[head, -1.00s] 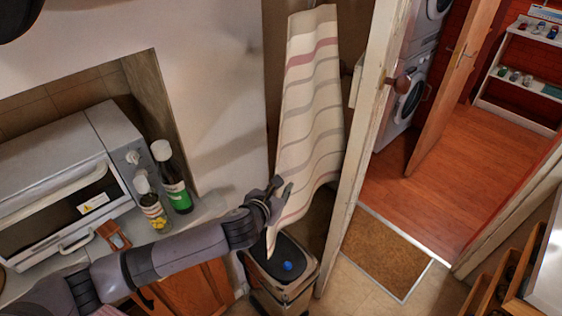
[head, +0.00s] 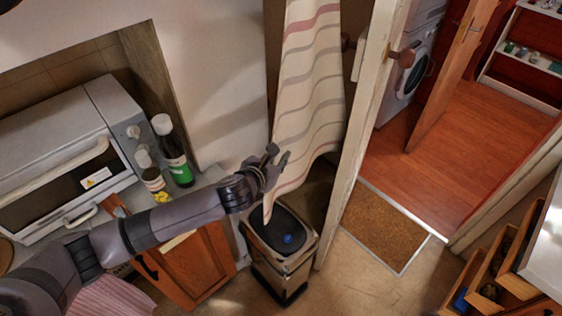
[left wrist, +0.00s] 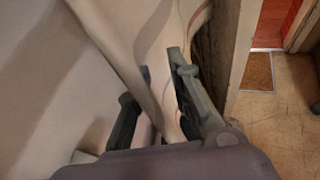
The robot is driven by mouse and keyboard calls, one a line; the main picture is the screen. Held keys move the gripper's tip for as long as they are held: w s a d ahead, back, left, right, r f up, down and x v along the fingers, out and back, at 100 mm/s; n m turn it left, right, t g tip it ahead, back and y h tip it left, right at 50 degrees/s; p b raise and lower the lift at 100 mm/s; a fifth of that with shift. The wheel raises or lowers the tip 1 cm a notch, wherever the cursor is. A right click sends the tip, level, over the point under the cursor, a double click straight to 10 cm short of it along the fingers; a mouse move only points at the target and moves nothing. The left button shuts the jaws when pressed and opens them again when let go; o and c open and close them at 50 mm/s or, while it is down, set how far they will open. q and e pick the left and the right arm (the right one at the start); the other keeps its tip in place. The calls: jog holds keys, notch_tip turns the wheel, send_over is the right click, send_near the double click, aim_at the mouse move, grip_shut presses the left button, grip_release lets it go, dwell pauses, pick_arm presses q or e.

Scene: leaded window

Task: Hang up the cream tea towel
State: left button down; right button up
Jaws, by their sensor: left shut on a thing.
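The cream tea towel (head: 312,95) with grey stripes and a pink one hangs down in the narrow space between the wall and the open white door. Its top runs out of the head view. My left gripper (head: 275,170) is at the towel's lower left edge, shut on its cloth. In the left wrist view the cream cloth (left wrist: 145,50) runs down between the two fingers (left wrist: 160,95). What holds the towel's top is not in view now. My right gripper is not in view.
A bin (head: 280,245) with a dark lid stands under the towel. The door (head: 360,130) is close on the right. Two bottles (head: 172,150) and a toaster oven (head: 60,160) stand on the counter at left. Open drawers (head: 500,265) jut out at lower right.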

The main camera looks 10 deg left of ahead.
pick_arm(q)
jog(key=w+a+b, duration=0.2)
jog(key=w+a, duration=0.6)
jog(key=a, duration=0.3)
jog(key=shift+w+r+b, duration=0.3)
jog(key=shift+r, duration=0.05)
dwell(1.3)
dwell(0.6)
jog(key=c, duration=1.4)
grip_release()
